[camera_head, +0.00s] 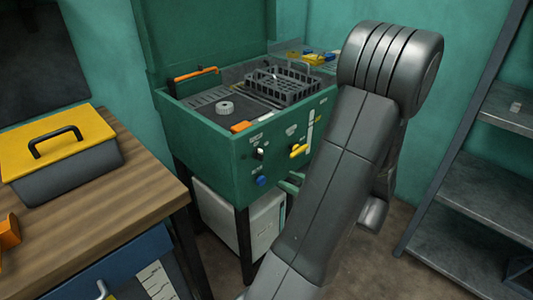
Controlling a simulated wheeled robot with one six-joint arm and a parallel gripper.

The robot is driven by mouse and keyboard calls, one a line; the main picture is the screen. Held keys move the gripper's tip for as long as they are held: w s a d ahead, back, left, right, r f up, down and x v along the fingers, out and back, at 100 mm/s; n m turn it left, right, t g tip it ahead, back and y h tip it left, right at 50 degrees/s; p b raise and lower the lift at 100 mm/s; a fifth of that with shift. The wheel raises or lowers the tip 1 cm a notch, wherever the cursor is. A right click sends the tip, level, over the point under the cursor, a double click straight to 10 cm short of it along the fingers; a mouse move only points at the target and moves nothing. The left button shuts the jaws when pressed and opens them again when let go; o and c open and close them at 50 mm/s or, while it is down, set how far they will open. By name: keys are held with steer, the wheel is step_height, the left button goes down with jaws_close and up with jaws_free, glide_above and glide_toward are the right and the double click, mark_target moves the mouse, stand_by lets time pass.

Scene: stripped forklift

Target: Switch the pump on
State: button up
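A green parts-washer-like unit (225,155) on dark legs stands in the middle, its lid raised at the back. Its front panel carries a small black-and-white switch or knob (259,153), a blue knob (261,180) and a yellow lever (298,150). Small white labels sit by them, too small to read. I cannot tell which control is the pump's or what position it is in. My grey arm (345,170) rises across the picture just right of the panel and hides part of the unit's right side. My gripper does not show.
A black basket (277,85) and orange-handled tools lie in the unit's basin. A whitish tank (265,225) stands beneath. A wooden bench (120,190) with a yellow-lidded toolbox (60,150) is at left. A metal shelf (480,185) stands at right.

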mark_target(262, 152)
steer(key=w+a, duration=0.2)
steer(key=w, duration=0.2)
steer(key=w+a+m+t, duration=0.1)
steer(key=w+a, duration=0.1)
steer(key=w, duration=0.1)
steer(key=w+a+t, duration=0.1)
steer(key=w+a, duration=0.2)
steer(key=w, duration=0.1)
steer(key=shift+w+r+m, duration=0.15)
steer(key=shift+w+m, duration=0.15)
steer(key=shift+m, duration=0.1)
steer(key=shift+d, duration=0.1)
jaws_close()
